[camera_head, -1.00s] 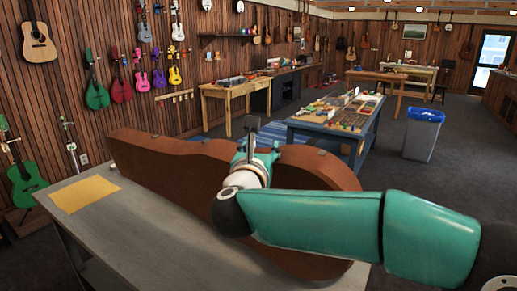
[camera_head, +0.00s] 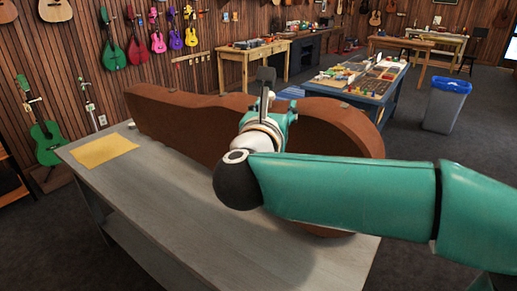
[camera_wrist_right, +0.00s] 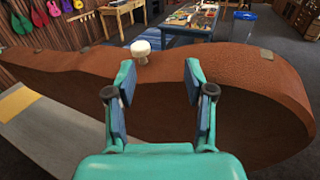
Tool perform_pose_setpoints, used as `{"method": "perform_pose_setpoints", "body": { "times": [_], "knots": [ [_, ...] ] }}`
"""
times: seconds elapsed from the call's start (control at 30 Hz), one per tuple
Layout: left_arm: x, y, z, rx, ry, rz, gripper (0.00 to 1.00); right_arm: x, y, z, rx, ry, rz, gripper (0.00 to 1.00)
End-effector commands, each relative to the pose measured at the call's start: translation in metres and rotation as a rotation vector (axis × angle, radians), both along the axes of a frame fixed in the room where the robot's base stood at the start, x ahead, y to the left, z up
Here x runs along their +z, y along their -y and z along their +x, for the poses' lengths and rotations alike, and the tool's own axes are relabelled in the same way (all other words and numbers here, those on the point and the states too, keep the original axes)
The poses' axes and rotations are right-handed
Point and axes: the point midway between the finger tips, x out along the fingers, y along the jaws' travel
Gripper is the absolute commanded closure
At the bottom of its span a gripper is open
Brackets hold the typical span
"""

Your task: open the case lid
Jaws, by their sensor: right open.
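In the head view my right arm hides the middle of the case. My left gripper is not in view.
A yellow sheet (camera_head: 104,150) lies on the table's left end. Beyond the case stand a blue table (camera_head: 380,100) with small goods and a grey bin (camera_head: 443,108) with a blue liner. A green ukulele (camera_head: 46,140) stands at left. The table's front left is clear.

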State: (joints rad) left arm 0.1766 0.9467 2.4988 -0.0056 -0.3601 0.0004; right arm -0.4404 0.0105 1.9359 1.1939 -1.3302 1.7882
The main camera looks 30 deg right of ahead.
Motion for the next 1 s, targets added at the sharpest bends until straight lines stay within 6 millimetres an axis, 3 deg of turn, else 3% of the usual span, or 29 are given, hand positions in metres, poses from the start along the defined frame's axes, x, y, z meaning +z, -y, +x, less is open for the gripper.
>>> {"method": "perform_pose_setpoints", "body": {
  "times": [1.0],
  "knots": [
    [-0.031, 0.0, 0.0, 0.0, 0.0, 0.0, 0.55, -0.001, -0.052, -0.05, 0.003, 0.001, 0.0, 0.47]
  ]
}}
